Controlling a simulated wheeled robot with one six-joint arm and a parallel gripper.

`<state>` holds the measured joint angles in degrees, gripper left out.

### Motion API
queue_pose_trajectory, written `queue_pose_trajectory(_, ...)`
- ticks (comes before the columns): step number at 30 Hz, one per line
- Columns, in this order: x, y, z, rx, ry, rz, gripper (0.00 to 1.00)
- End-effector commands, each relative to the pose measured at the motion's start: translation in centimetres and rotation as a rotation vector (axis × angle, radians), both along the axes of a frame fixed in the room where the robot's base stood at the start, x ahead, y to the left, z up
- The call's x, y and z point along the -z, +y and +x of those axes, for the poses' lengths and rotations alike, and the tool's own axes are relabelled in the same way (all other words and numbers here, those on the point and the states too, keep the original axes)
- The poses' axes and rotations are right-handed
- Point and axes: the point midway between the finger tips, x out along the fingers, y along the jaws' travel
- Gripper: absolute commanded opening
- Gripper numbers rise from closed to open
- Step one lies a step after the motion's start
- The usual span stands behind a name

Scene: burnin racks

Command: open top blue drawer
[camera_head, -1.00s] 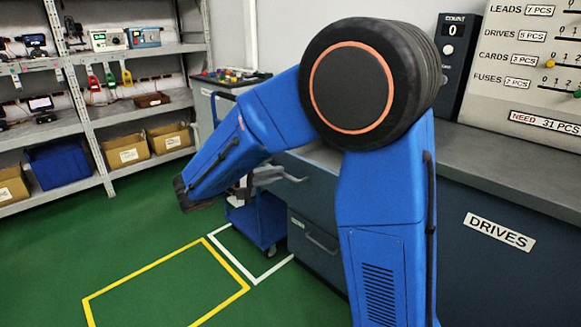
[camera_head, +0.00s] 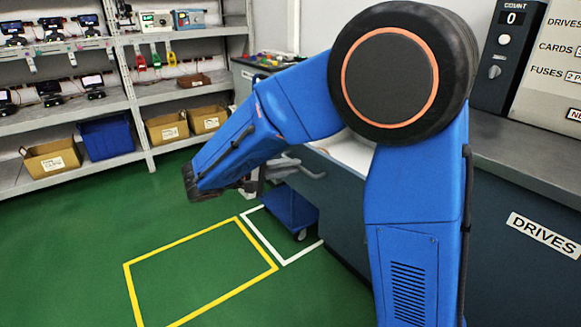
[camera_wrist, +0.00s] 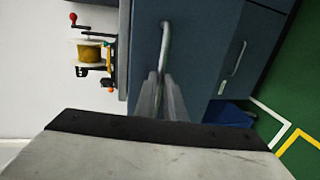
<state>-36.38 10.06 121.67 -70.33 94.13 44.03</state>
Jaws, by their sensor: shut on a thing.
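The top blue drawer has a dark blue-grey front (camera_head: 335,172). It stands out from the cabinet, and a pale inside (camera_head: 350,150) shows behind the front. Its bar handle (camera_wrist: 165,45) runs up the middle of the wrist view, which is turned sideways. My gripper (camera_wrist: 161,92) is shut on this handle at its near end. In the head view my arm's blue links cover part of the drawer, and the fingertips are mostly hidden behind the wrist.
A lower drawer with its own handle (camera_wrist: 237,58) is beside it. A blue cart (camera_head: 290,207) stands behind, near white and yellow floor markings. Shelves with bins (camera_head: 105,138) line the back left. A yellow spool (camera_wrist: 90,53) sits by the worktop. Green floor (camera_head: 70,250) is clear at left.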

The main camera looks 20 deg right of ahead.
Motion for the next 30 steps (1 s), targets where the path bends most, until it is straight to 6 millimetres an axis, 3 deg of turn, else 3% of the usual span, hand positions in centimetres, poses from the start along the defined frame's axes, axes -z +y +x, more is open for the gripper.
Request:
queue_pose_trajectory(1,0.1,0.0,0.0,0.000,0.001,0.001,0.16)
queue_pose_trajectory(3,0.1,0.0,0.0,0.000,0.001,0.001,0.28)
queue_pose_trajectory(16,-0.2,0.9,-0.2,-0.002,0.000,0.001,0.28)
queue_pose_trajectory(30,-1.9,8.9,-3.2,-0.004,-0.001,0.000,0.28)
